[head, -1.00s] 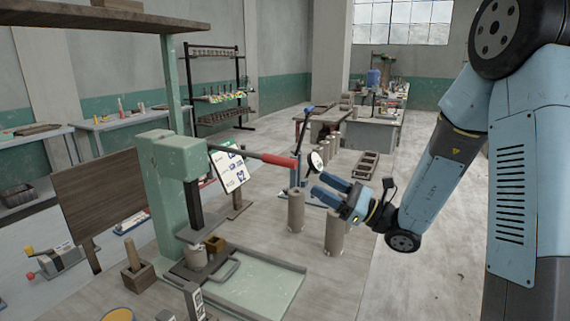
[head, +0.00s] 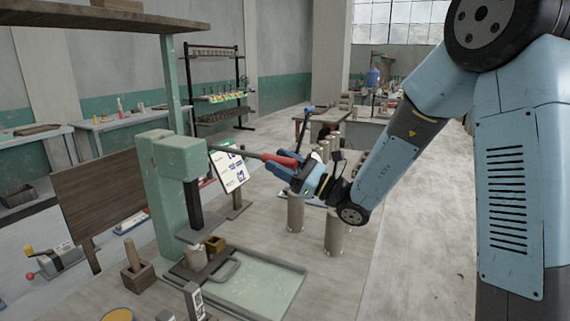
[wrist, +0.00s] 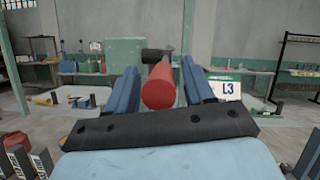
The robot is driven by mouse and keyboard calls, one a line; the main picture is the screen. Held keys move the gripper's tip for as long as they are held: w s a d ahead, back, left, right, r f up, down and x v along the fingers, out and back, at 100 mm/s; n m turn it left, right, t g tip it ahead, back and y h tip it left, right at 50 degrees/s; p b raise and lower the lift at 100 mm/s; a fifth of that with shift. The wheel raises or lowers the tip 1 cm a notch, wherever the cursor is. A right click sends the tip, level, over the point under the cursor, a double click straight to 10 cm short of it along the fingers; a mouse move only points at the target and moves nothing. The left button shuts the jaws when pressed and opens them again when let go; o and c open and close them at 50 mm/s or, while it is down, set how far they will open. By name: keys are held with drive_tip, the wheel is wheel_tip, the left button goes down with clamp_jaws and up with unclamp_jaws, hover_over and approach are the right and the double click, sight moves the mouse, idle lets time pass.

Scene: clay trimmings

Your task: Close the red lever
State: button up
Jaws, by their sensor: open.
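The red lever (head: 279,160) is the red grip on a dark bar sticking out to the right from the green press (head: 172,158). The bar stands roughly level. My gripper (head: 279,163) is at the grip's outer end with its blue fingers open. In the wrist view the red grip (wrist: 159,88) lies end-on between the two blue fingers, with gaps showing on both sides. Part of the grip is hidden behind the fingers in the head view.
Clay-coloured cylinders (head: 338,232) stand on the table below my gripper. A sign board (head: 232,172) stands behind the lever. A pale green tray (head: 262,284) lies at the press's foot. A small grey vise (head: 55,262) is at the left.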

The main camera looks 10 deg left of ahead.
clamp_jaws()
idle(0.5)
